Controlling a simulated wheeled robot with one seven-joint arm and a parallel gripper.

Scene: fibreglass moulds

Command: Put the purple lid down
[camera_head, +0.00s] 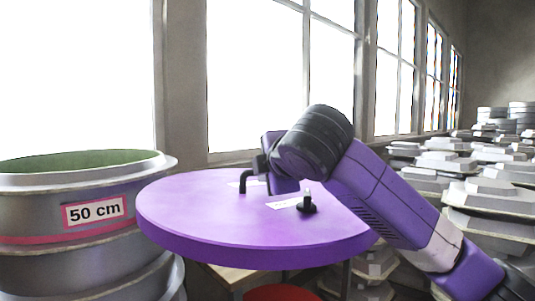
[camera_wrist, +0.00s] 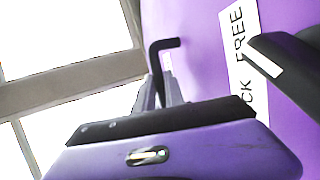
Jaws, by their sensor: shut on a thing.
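The purple lid (camera_head: 190,215) is a large round disc in the middle of the head view, roughly level above a wooden surface. A bent black handle (camera_head: 245,180) stands on its top, with a black knob (camera_head: 307,206) nearer me. My gripper (camera_head: 259,166) is shut on the lid by the bent handle, which shows between the fingers in the wrist view (camera_wrist: 163,58). A white label (camera_wrist: 238,45) reading "FREE" and part of another word lies on the lid. I cannot tell whether anything touches the lid's underside.
A large grey round mould (camera_head: 40,260) with a green inside and a "50 cm" label (camera_head: 95,211) stands close at the left. A wooden surface (camera_head: 238,275) and a red round thing (camera_head: 282,293) are under the lid. Stacked grey moulds (camera_head: 490,195) fill the right. Windows (camera_head: 265,80) are behind.

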